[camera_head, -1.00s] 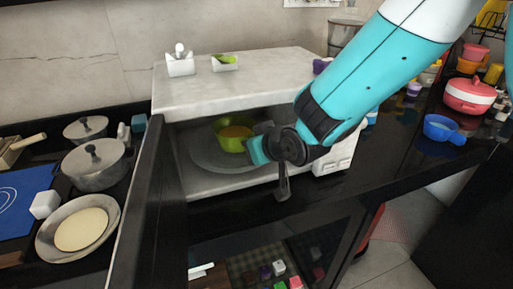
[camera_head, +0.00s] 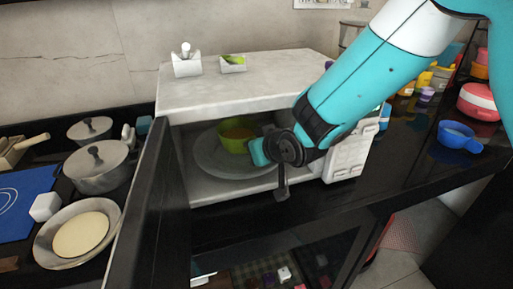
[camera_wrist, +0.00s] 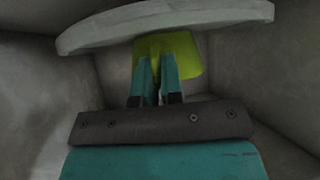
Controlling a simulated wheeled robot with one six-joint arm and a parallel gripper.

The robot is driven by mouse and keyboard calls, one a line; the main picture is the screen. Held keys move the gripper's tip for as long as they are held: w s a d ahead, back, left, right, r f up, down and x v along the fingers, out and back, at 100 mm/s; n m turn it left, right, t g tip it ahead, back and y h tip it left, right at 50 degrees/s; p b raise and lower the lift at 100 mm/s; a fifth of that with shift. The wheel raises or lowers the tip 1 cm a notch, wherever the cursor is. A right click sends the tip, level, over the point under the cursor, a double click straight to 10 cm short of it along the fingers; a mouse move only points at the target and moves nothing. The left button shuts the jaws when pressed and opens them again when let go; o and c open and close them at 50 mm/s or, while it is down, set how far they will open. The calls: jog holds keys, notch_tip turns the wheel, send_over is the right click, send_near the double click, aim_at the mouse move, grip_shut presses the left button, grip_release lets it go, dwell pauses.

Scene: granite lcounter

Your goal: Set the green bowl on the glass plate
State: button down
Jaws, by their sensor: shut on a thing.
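My gripper (camera_head: 256,150) reaches in from the right and is shut on the bowl's near right side. The grey glass plate (camera_head: 218,165) lies on the microwave floor, under and around the bowl in the head view. The wrist view shows the gripper's two fingers (camera_wrist: 157,75) pressed on the green bowl (camera_wrist: 190,55), with the plate's rim (camera_wrist: 100,32) right beside it. Whether the bowl's base touches the plate is hidden.
The microwave (camera_head: 250,82) has its dark door (camera_head: 150,205) swung open at the left. Its side walls are close around my gripper. Pots (camera_head: 97,170) and a pan (camera_head: 50,250) stand left of the door. A blue cup (camera_head: 458,136) is on the right counter.

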jog(key=c, duration=1.2)
grip_release()
jog(key=shift+o, duration=0.2)
jog(key=s+d+r+g, duration=0.3)
jog(key=s+d+r, duration=0.1)
jog(key=s, duration=0.5)
jog(key=s+d+r+g+h+p, duration=0.1)
jog(key=s+d+r+g, duration=0.2)
jog(key=s, duration=0.7)
jog(key=s+d+r+g+p, duration=0.1)
jog(key=s+d+r+g, duration=0.2)
jog(key=s+d+r, duration=0.3)
jog(key=s, duration=0.4)
jog(key=shift+r+n+g+h, duration=0.15)
jog(key=shift+n+g+h, duration=0.15)
jog(key=shift+n, duration=0.1)
